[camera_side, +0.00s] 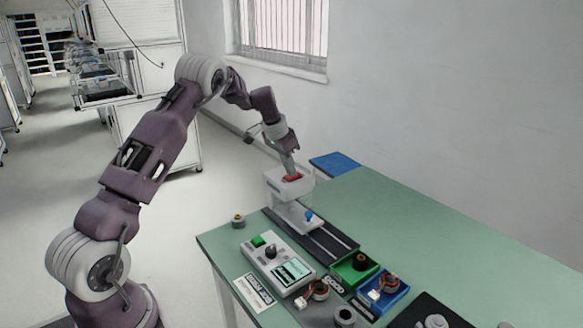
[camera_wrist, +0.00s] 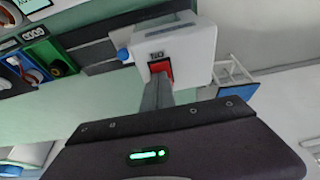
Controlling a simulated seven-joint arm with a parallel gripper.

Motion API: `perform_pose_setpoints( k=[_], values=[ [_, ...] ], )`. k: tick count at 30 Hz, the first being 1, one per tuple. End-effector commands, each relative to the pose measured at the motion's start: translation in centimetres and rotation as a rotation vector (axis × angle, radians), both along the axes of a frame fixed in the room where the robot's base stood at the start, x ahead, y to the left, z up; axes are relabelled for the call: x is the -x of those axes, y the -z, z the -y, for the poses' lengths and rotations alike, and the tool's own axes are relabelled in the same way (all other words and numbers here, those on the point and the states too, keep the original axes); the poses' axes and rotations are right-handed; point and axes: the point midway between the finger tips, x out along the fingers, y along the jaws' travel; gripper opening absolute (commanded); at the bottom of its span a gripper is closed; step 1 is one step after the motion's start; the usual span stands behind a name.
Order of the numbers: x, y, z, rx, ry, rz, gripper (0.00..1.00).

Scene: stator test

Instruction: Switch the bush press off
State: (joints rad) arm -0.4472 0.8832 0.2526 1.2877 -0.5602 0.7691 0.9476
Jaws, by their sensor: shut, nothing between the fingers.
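The bush press is a white block-shaped unit (camera_side: 275,184) at the far left end of the green table, with a blue knob (camera_side: 309,215) on its front side. A red switch (camera_side: 292,177) is on its top. My gripper (camera_side: 291,172) is shut and empty, pointing down with its tip at the red switch. In the wrist view the press (camera_wrist: 198,50) shows a label beside the red switch (camera_wrist: 162,68), and my gripper's fingers (camera_wrist: 160,80) reach onto or just over the switch. I cannot tell whether they touch it, and they hide part of it.
In front of the press are a dark rail (camera_side: 325,240), a grey tester with a screen (camera_side: 278,262), and green (camera_side: 345,268) and blue (camera_side: 393,300) bins with parts. A small round part (camera_side: 238,221) stands near the left table edge. A blue panel (camera_side: 335,162) is behind the press.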

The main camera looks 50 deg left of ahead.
Motion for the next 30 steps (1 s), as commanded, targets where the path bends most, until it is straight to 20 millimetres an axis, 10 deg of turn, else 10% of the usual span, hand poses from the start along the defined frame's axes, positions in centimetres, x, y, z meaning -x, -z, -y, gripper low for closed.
perform_pose_setpoints(
  k=[6,21,30],
  values=[
    [0.4,-0.2,0.0,0.002,0.001,-0.012,0.0],
    [3.2,-11.2,0.0,-0.002,-0.002,0.0,0.0],
    [4.0,-13.4,0.0,0.0,0.0,-0.001,0.0]
  ],
)
